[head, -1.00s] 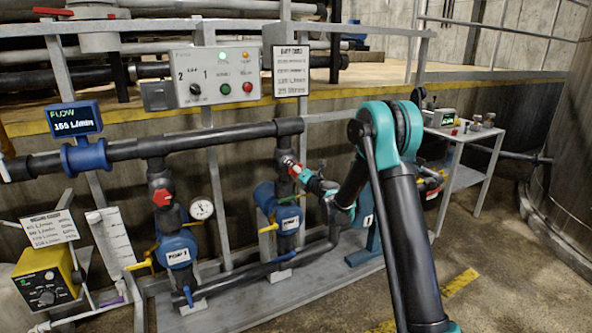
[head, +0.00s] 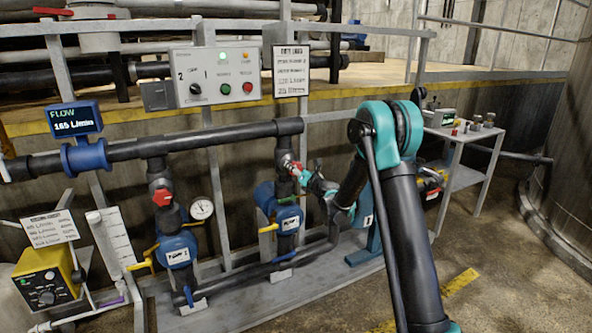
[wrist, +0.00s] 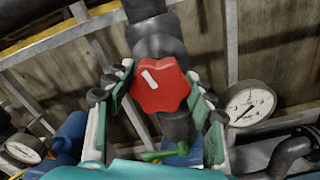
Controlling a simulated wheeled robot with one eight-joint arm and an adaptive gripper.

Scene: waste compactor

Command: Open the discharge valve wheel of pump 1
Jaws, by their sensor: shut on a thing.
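In the wrist view a red lobed valve wheel (wrist: 161,86) with a white mark pointing to the upper left sits on a dark vertical pipe. My gripper (wrist: 163,90) has one finger on each side of it and is shut on it. In the head view my gripper (head: 304,178) is at this wheel (head: 297,169), above the right-hand blue pump (head: 289,222). That pump's label seems to read PUMP 1, but it is small. Another red wheel (head: 162,197) sits above the left-hand blue pump (head: 177,250); nothing touches it.
A flow display (head: 74,118) reads about 165 L/min. A control panel (head: 217,76) has a green lamp lit. A pressure gauge (wrist: 251,103) lies right of the fingers in the wrist view. A side table (head: 466,132) stands at the right. Pipes surround the wheel.

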